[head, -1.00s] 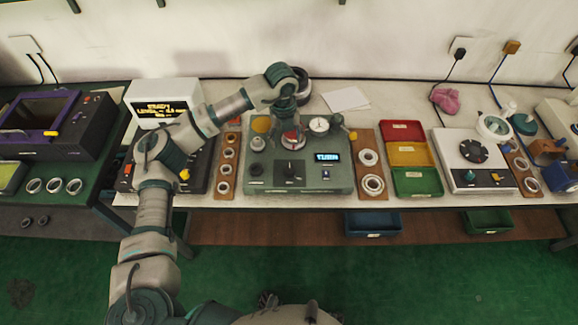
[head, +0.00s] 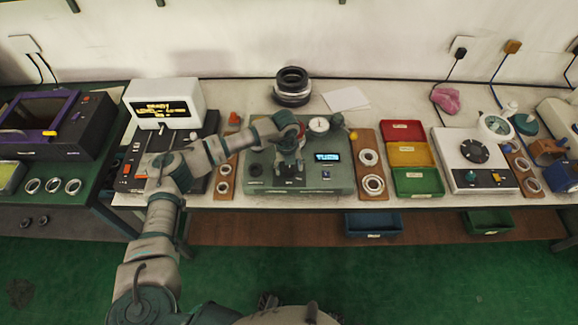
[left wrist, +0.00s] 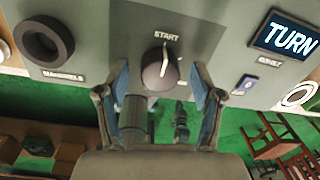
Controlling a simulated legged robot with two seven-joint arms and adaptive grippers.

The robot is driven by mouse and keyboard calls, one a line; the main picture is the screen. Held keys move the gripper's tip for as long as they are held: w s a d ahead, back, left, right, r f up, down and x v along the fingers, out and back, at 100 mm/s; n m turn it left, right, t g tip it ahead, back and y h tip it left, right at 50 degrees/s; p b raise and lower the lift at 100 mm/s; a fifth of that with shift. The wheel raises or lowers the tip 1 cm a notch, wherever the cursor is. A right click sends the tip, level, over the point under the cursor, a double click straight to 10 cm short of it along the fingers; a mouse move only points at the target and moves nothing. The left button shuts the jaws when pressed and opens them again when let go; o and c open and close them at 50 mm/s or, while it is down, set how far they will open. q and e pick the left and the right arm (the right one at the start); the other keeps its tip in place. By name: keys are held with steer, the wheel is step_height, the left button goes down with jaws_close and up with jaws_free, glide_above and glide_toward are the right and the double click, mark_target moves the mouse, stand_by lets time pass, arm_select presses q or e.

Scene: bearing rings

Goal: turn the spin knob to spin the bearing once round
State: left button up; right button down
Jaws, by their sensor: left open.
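The grey-green test machine (head: 335,185) stands on the bench in front of me, its small display (head: 327,156) lit. In the left wrist view the display (left wrist: 286,33) reads TURN. The dark round knob (left wrist: 157,70), with a pale pointer line, sits on the front panel under the word START. My left gripper (head: 290,172) is over the panel. In the left wrist view its open fingers (left wrist: 160,80) stand on either side of the knob, with gaps visible; contact cannot be told. My arm hides the knob and bearing seat in the head view. My right gripper is out of view.
A dial gauge (head: 319,124) stands on the machine's back. Boards with rings lie left (head: 226,170) and right (head: 371,180) of it. Red (head: 402,124), yellow (head: 410,146) and green (head: 417,174) bins stand farther right. Stacked black rings (head: 292,98) are behind.

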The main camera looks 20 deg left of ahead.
arm_select(q)
steer(key=c, duration=1.1)
steer(key=shift+c, duration=0.2)
